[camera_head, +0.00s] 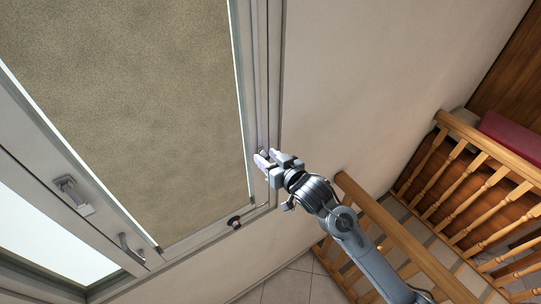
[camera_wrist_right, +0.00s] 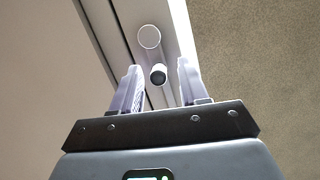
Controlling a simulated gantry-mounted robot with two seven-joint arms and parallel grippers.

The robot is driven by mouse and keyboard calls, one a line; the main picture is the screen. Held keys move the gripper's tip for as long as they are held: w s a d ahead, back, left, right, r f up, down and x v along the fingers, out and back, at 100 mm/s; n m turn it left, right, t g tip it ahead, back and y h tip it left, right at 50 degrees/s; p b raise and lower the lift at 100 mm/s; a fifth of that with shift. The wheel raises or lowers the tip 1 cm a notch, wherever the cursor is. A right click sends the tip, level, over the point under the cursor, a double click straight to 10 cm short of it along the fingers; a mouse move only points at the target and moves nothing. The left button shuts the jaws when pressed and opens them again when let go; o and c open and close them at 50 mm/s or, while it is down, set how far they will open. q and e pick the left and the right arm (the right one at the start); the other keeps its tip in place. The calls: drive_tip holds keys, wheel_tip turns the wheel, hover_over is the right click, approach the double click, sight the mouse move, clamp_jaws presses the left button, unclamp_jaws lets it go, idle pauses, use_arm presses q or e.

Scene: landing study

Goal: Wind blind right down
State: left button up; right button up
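The tan blind (camera_head: 130,110) covers the large window pane in the head view, with thin bright strips along its sides. It fills the right side of the wrist view (camera_wrist_right: 262,70). A small crank knob with a dark end (camera_wrist_right: 158,75) sticks out from the pale window frame below a round disc (camera_wrist_right: 149,36). My right gripper (camera_head: 264,160) is at the right-hand frame, and its fingers (camera_wrist_right: 160,78) are open. The knob shows between them with a gap on each side; I cannot tell how deep it sits. My left gripper is not in view.
A dark-ended fitting (camera_head: 235,222) sits at the frame's lower corner. Handles (camera_head: 75,194) are on the left part of the frame. A wooden banister (camera_head: 405,245) runs close to my right arm. The plain wall (camera_head: 370,80) right of the window is clear.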

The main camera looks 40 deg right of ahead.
idle(0.3)
drive_tip(key=f+v, duration=0.1)
drive_tip(key=v, duration=0.5)
drive_tip(key=shift+a+f, duration=0.15)
drive_tip(key=shift+f, duration=0.1)
drive_tip(key=shift+s, duration=0.1)
idle(0.4)
drive_tip(key=s+a+f+g, duration=0.3)
drive_tip(key=s+f, duration=0.3)
drive_tip(key=f, duration=0.1)
drive_tip(key=s+a+f+g, duration=0.2)
drive_tip(key=s+a+f, duration=0.1)
drive_tip(key=s+f, duration=0.3)
drive_tip(key=s+a+f+n+g, duration=0.2)
drive_tip(key=s+g, duration=0.4)
drive_tip(key=s, duration=0.6)
wheel_tip(320, 180, down, 2)
drive_tip(key=shift+f+n+g, duration=0.1)
drive_tip(key=shift+n+g, duration=0.2)
drive_tip(key=shift+n, duration=0.6)
